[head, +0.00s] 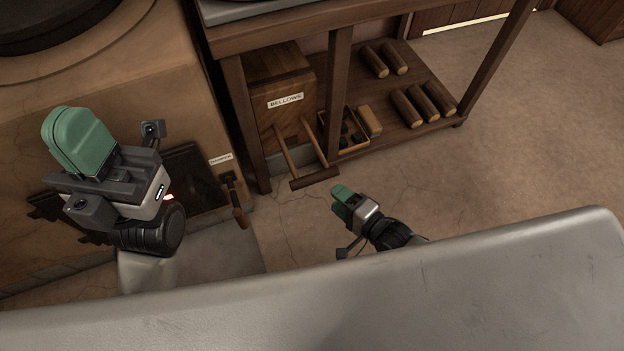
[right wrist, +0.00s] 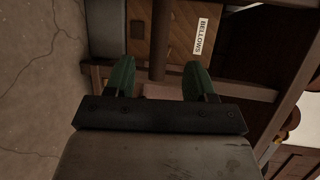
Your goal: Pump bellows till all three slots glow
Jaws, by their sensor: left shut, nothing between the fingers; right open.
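The bellows (head: 278,70) is a labelled wooden box under the bench. Two rods run out from it to a handle crossbar (head: 315,179) near the floor. My right gripper (head: 341,190) is open and empty, just right of and below the crossbar. In the right wrist view its fingers (right wrist: 160,80) are spread, and a dark bar, seemingly the crossbar (right wrist: 160,38), lies in line with the gap. I cannot tell whether they touch. My left gripper (head: 75,135) is shut and empty before the furnace.
The bench's lower shelf (head: 432,82) holds several wooden rollers (head: 408,108) and a small divided box (head: 342,130). Bench legs (head: 247,130) flank the bellows. A dark handled tool (head: 236,203) is by the furnace (head: 150,90). The floor (head: 520,150) on the right is clear.

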